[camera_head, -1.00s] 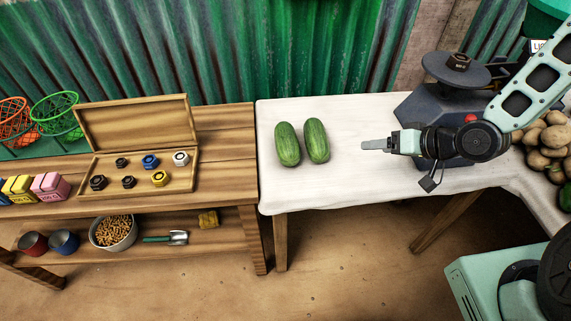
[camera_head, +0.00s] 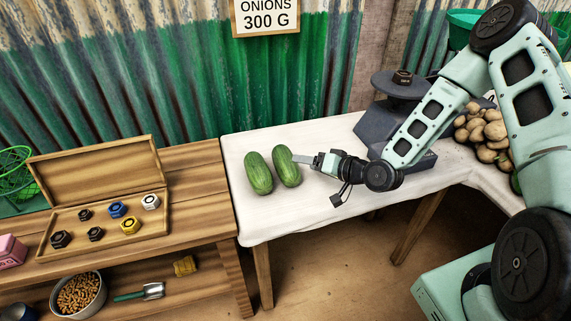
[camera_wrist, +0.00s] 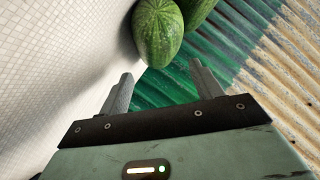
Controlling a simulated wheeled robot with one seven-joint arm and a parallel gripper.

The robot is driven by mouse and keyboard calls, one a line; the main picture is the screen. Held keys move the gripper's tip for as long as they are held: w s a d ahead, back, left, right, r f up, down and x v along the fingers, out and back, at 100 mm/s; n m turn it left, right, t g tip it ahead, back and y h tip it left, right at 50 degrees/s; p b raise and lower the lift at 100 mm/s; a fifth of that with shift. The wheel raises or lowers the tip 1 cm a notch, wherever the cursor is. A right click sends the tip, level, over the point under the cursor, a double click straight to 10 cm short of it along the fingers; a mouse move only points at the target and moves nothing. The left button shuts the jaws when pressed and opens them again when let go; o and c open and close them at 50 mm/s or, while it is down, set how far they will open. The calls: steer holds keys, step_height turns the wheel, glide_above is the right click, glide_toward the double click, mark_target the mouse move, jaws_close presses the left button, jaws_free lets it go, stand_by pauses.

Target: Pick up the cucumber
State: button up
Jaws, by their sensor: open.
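Two green cucumbers lie side by side on the white-covered table (camera_head: 300,205): a left cucumber (camera_head: 258,174) and a right cucumber (camera_head: 287,166). My gripper (camera_head: 305,160) is just right of the right cucumber, its fingers pointing left at it. In the wrist view, my gripper (camera_wrist: 160,90) is open and empty, with the two fingers apart. The nearer cucumber (camera_wrist: 158,32) is beyond the fingertips, roughly centred between them. Part of the other cucumber (camera_wrist: 198,12) shows behind it. I cannot tell whether a finger touches the cucumber in the head view.
A dark scale (camera_head: 385,125) stands on the table behind my arm, with potatoes (camera_head: 482,135) to the right. A wooden table at left holds an open box (camera_head: 95,200) of weights. A corrugated wall rises behind. The white table's front is clear.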

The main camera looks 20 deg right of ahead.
mark_target(285, 164)
steer(key=shift+p+x, duration=0.4)
steer(key=shift+x, duration=2.6)
steer(key=shift+s+a+f, duration=0.1)
steer(key=shift+s, duration=0.05)
steer(key=c, duration=0.7)
steer(key=shift+c, duration=0.5)
